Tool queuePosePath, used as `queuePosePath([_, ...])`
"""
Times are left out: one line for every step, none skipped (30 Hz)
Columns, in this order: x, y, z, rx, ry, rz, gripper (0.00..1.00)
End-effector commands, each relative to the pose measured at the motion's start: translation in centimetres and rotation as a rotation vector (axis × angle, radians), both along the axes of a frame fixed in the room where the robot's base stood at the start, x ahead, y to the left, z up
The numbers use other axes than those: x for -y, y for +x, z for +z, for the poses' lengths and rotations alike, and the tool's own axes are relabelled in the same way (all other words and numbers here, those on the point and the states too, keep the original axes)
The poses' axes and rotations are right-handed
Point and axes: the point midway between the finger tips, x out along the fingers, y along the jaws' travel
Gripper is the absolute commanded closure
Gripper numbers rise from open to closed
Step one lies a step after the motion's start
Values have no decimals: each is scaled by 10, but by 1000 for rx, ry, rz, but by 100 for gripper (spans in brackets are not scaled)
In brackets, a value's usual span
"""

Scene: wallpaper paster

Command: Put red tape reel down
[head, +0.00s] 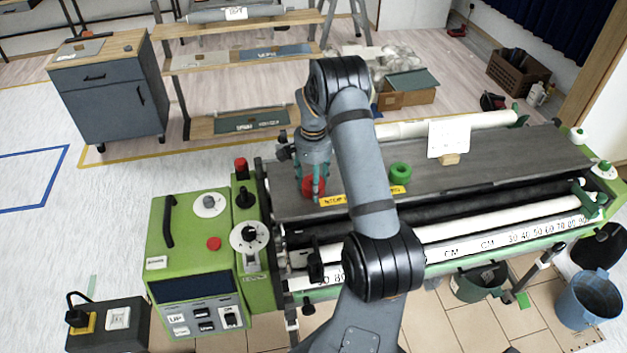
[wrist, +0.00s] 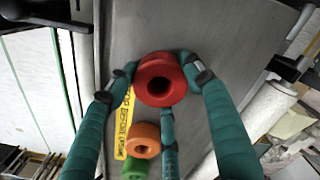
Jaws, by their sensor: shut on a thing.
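The red tape reel (wrist: 160,80) is between the teal fingers of my gripper (wrist: 158,78) in the wrist view. The gripper is shut on it. In the head view the red reel (head: 312,187) shows between the fingers (head: 316,180), low over the left end of the grey machine top (head: 460,168). I cannot tell whether it touches the surface. In the wrist view an orange reel (wrist: 144,140) and a green reel (wrist: 135,167) lie beyond it in a row. The green reel also shows in the head view (head: 400,173); the orange one is hidden there by my arm.
A yellow label strip (head: 340,199) runs along the machine top's front edge. A white card on a wooden block (head: 449,140) stands further right. The green control box (head: 195,250) with knobs is at the left. Bare grey surface lies between the green reel and the card.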

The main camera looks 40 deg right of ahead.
Motion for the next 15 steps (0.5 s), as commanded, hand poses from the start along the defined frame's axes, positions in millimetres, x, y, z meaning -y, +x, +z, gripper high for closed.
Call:
queuePosePath([0,0,0,1,0,0,80])
queuePosePath([0,0,0,1,0,-1,80])
queuePosePath([0,0,0,1,0,0,80])
queuePosePath([0,0,0,1,0,0,80])
queuePosePath([0,0,0,1,0,0,80])
queuePosePath([0,0,0,1,0,0,80])
queuePosePath([0,0,-1,1,0,0,80])
queuePosePath([0,0,-2,1,0,0,80])
queuePosePath([0,0,-3,1,0,0,80])
queuePosePath([0,0,-5,1,0,0,80])
queuePosePath([0,0,-5,1,0,0,80])
queuePosePath([0,0,-4,1,0,0,47])
queuePosePath([0,0,-4,0,0,0,45])
queuePosePath([0,0,-4,0,0,0,43])
queuePosePath([0,0,-4,0,0,0,41])
